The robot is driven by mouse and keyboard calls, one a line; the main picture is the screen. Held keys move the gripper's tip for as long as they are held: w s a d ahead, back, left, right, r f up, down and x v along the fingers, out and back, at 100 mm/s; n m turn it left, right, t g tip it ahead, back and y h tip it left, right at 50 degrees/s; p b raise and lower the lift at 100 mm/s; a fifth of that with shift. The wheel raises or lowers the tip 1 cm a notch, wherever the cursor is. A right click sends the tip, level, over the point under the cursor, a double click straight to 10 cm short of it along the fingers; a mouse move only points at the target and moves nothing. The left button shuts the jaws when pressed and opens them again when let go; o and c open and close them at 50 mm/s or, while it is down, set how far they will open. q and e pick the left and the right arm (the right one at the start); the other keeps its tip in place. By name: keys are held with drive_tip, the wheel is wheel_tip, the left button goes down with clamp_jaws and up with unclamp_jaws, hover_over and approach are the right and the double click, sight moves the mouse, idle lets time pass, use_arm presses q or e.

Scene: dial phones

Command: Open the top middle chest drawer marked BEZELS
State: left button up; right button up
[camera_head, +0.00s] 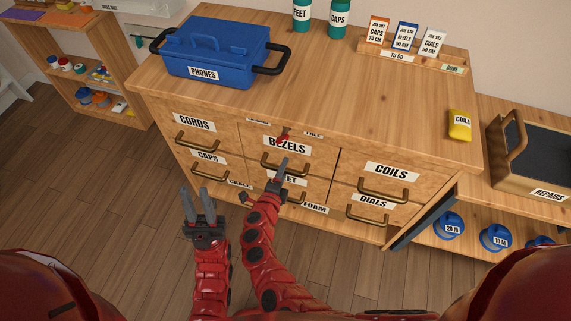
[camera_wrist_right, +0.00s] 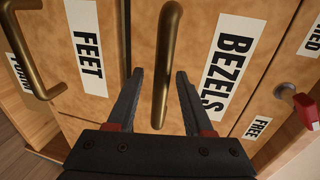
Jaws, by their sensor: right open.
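The BEZELS drawer (camera_head: 255,140) is the top middle one of the wooden chest and looks closed. Its brass bar handle (camera_wrist_right: 166,55) lies between the spread fingers of my open right gripper (camera_wrist_right: 157,75) in the right wrist view. I cannot tell if a finger touches it. In the head view my right gripper (camera_head: 283,163) is at this handle (camera_head: 266,165) and hides part of it. A small red lever (camera_head: 284,133) sits above the BEZELS label, between two small labels, one reading FREE. My left gripper (camera_head: 195,188) is open and empty, left of and in front of the chest.
Other drawers are CORDS (camera_head: 194,124), COILS (camera_head: 391,170), CAPS, DIALS and FEET, which is just below. A blue PHONES box (camera_head: 215,50), bottles and a card stand (camera_head: 412,55) are on top. A REPAIRS box (camera_head: 535,150) stands at right. Floor is clear at left.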

clamp_jaws()
idle(1.5)
